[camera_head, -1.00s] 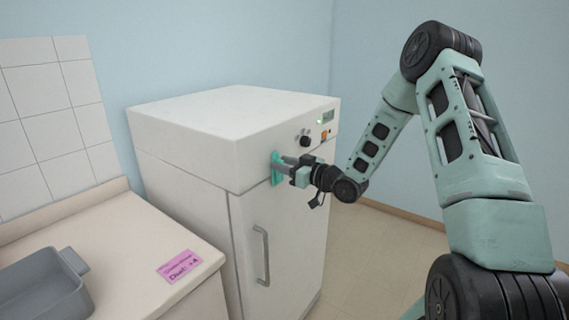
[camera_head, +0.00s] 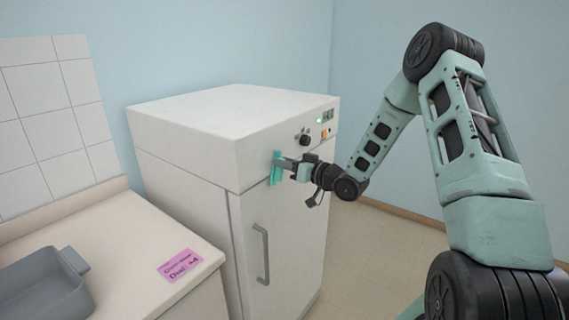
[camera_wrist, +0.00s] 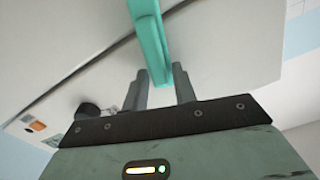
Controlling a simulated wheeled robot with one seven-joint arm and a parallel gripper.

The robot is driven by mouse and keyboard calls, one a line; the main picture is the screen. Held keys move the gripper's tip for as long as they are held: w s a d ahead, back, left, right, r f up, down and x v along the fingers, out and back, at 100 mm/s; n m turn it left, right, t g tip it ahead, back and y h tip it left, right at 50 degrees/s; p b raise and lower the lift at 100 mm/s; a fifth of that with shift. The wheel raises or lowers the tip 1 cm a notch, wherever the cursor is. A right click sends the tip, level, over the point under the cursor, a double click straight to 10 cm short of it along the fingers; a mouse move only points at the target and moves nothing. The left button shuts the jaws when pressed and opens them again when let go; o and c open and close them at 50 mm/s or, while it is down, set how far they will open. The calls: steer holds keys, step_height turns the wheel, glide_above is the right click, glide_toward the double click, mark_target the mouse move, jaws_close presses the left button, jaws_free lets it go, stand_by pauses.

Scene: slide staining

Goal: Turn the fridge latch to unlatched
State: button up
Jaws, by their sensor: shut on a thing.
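The fridge latch is a teal bar (camera_head: 276,174) on the front of the white fridge (camera_head: 190,125), near the top left of its front face. In the wrist view the teal latch (camera_wrist: 149,38) runs from the top edge down to between my fingertips. My gripper (camera_head: 283,161) is shut on the latch, and it also shows in the wrist view (camera_wrist: 160,75) with a finger on each side of the bar. The far end of the latch is cut off by the top of the wrist view.
The fridge door has a grey vertical handle (camera_head: 262,255) below the latch. A black knob (camera_head: 305,140) and an orange switch (camera_head: 324,134) are right of it. A counter (camera_head: 130,225) with a grey tray (camera_head: 75,262) and a pink note (camera_head: 179,265) stands at left.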

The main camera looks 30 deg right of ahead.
steer(key=shift+w+d+f+m+p, duration=0.1)
steer(key=shift+d+f+m+p, duration=0.35)
steer(key=shift+m, duration=2)
steer(key=shift+w+d+f+m+p, duration=0.2)
steer(key=shift+f+m+p, duration=0.3)
steer(key=shift+m, duration=2)
steer(key=shift+w+d+f+m+p, duration=0.1)
steer(key=shift+d+f+m+p, duration=0.35)
steer(key=shift+m, duration=2)
steer(key=shift+s+a, duration=0.1)
steer(key=o, duration=0.8)
steer(key=shift+c, duration=0.2)
steer(key=b+v, duration=0.4)
steer(key=v, duration=1.3)
steer(key=shift+s+b, duration=0.15)
steer(key=shift+b, duration=0.15)
steer(key=shift+r, duration=0.1)
